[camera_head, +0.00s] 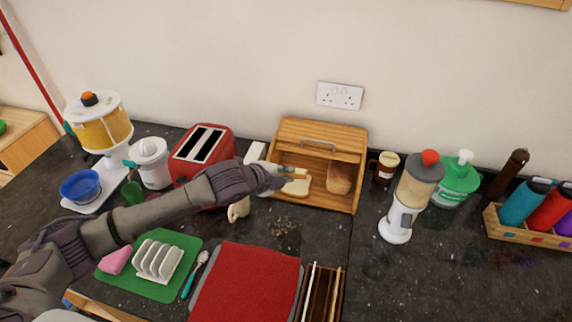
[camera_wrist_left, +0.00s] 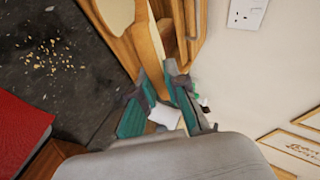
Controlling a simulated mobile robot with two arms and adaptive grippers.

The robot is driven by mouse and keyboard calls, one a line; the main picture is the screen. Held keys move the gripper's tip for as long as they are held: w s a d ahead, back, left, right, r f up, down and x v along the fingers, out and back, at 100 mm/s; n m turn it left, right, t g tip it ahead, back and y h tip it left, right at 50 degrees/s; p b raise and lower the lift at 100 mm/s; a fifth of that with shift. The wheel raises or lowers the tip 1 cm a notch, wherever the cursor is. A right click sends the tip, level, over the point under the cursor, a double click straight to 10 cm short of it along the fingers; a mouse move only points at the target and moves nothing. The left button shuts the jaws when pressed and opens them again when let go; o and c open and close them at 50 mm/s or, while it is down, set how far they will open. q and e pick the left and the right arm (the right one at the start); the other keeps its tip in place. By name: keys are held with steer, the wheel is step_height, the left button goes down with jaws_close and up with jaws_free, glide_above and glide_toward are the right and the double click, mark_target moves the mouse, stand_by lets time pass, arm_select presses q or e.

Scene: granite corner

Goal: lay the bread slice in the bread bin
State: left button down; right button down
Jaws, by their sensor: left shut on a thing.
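The wooden bread bin (camera_head: 312,203) stands open against the wall, with its handled lid (camera_head: 318,143) raised. A brown loaf (camera_head: 340,179) sits in its right part. The pale bread slice (camera_head: 297,187) is in the bin's left part, close to the floor; I cannot tell whether it rests there. My left gripper (camera_head: 284,179) reaches in from the left and is shut on the slice, hiding part of it. My right gripper is not in view.
A red toaster (camera_head: 203,150) stands left of the bin, with a cream mug (camera_head: 238,210) in front. A brown jar (camera_head: 385,168) and a white-based dispenser (camera_head: 398,223) stand to the right. Crumbs (camera_head: 285,228) lie before the bin. A red towel (camera_head: 248,285) lies nearer.

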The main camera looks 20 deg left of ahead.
arm_select(q)
steer(key=shift+w, duration=0.15)
steer(key=w+f+b, duration=0.2)
steer(key=b, duration=0.1)
steer(key=shift+w+f, duration=0.1)
steer(key=shift+f, duration=0.15)
steer(key=shift+w+f+b, duration=2.3)
steer(key=shift+w+b, duration=0.15)
steer(key=shift+b, duration=0.6)
steer(key=shift+w+f+b, duration=2.25)
steer(key=shift+w+b, duration=0.2)
steer(key=shift+b, duration=0.55)
steer(key=c, duration=1.1)
jaws_free()
